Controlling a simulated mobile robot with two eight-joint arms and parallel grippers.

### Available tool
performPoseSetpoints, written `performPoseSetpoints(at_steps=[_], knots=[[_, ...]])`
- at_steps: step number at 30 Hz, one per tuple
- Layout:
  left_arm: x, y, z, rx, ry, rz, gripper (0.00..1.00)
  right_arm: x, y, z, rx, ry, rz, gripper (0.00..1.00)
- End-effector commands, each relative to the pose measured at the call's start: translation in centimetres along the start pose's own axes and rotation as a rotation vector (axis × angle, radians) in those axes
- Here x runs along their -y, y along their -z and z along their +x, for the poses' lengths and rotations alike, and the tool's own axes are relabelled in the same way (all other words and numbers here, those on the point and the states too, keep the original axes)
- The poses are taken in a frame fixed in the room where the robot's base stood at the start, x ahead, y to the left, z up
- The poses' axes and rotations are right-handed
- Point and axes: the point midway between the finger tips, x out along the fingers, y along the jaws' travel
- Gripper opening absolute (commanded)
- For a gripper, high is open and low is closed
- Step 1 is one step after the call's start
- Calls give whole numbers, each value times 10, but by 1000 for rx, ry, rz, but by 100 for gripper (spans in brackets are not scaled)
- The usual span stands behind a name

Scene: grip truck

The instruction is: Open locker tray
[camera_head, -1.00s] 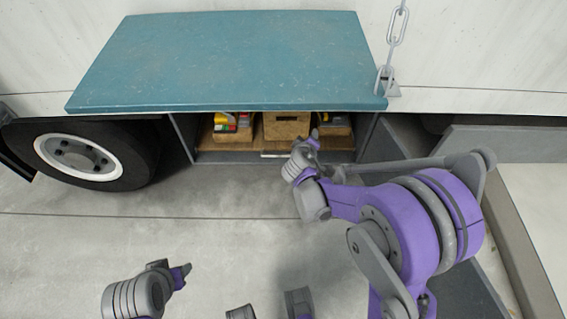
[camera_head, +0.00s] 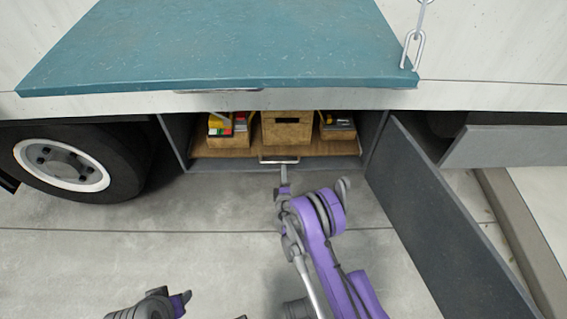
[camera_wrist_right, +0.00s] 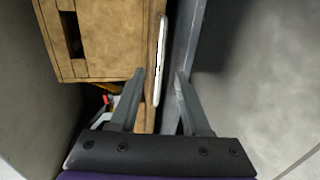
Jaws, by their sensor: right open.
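The locker tray (camera_head: 340,148) is a wooden board low inside the open locker, with a pale metal handle (camera_head: 279,160) at its front edge. My right gripper (camera_head: 284,178) is just in front of the handle. In the right wrist view, my right gripper (camera_wrist_right: 160,73) is open, with its two fingers apart and the handle (camera_wrist_right: 161,60) lined up between their tips. The tray's edge (camera_wrist_right: 149,45) runs beside the handle there. My left gripper (camera_head: 184,299) is low at the left in the head view, away from the locker; its jaw state is unclear.
Wooden boxes (camera_head: 287,131) stand on the tray, one holding colourful items (camera_head: 219,128). A raised teal lid (camera_head: 220,45) hangs above, with a chain (camera_head: 418,40). A wheel (camera_head: 75,165) is left; a grey panel (camera_head: 440,225) stands right. The floor (camera_head: 200,235) in front is clear.

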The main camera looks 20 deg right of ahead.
Motion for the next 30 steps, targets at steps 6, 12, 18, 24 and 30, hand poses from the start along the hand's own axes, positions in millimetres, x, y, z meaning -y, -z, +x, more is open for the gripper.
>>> performPoseSetpoints(at_steps=[6,12,18,24,30], knots=[[0,-2,9,3,0,0,50,2,-1,45,3,1,0,47],[0,-4,14,4,0,0,50,1,-1,71,2,1,0,47],[0,-4,16,4,0,0,50,0,-1,80,2,0,1,47],[0,-4,15,4,0,0,50,0,-1,80,2,0,1,47],[0,-4,15,4,0,0,50,0,-1,80,2,0,1,15]])
